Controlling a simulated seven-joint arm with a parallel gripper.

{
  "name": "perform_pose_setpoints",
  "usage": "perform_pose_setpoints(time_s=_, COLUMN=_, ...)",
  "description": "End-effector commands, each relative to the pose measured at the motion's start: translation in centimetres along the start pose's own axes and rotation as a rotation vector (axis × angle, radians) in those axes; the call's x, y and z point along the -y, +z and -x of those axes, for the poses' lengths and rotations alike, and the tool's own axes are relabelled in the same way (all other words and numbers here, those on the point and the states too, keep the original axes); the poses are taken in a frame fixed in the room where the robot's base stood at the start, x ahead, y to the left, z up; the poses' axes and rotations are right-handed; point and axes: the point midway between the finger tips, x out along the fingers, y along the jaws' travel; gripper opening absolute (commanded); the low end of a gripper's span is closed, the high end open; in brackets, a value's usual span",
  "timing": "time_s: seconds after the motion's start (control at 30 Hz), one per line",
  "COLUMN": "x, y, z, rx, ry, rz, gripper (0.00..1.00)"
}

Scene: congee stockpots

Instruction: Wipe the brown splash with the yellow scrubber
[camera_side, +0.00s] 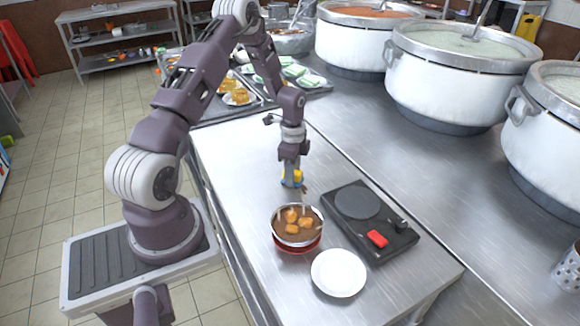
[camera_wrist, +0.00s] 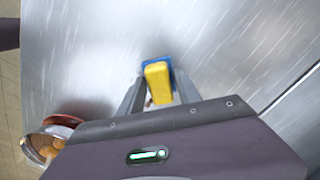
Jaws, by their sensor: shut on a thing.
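The yellow scrubber (camera_side: 298,177) is held between the fingers of my gripper (camera_side: 291,182), low over the steel worktop. It also shows in the wrist view (camera_wrist: 158,82), a yellow block with a blue side at its far end. My gripper (camera_wrist: 158,92) is shut on it in that view. A small brown splash (camera_side: 305,189) shows on the worktop just right of the fingertips. Small brown bits also show beside the scrubber in the wrist view. Most of the splash is hidden by the scrubber and fingers, and I cannot tell whether the scrubber touches the worktop.
A bowl of brown stew (camera_side: 297,237) with a red lower part stands in front of my gripper. A white plate (camera_side: 338,273) and a black hot plate (camera_side: 370,220) are nearby. Large stockpots (camera_side: 458,85) line the back right. The worktop left of my gripper is clear.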

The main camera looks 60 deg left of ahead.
Motion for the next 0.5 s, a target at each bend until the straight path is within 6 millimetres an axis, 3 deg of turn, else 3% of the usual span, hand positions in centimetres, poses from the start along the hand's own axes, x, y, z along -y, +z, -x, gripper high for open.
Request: perform_pose_setpoints(time_s=0.5, x=-3.2, y=-3.5, z=0.0, rx=0.0, ry=0.0, rz=-0.001, gripper=0.02)
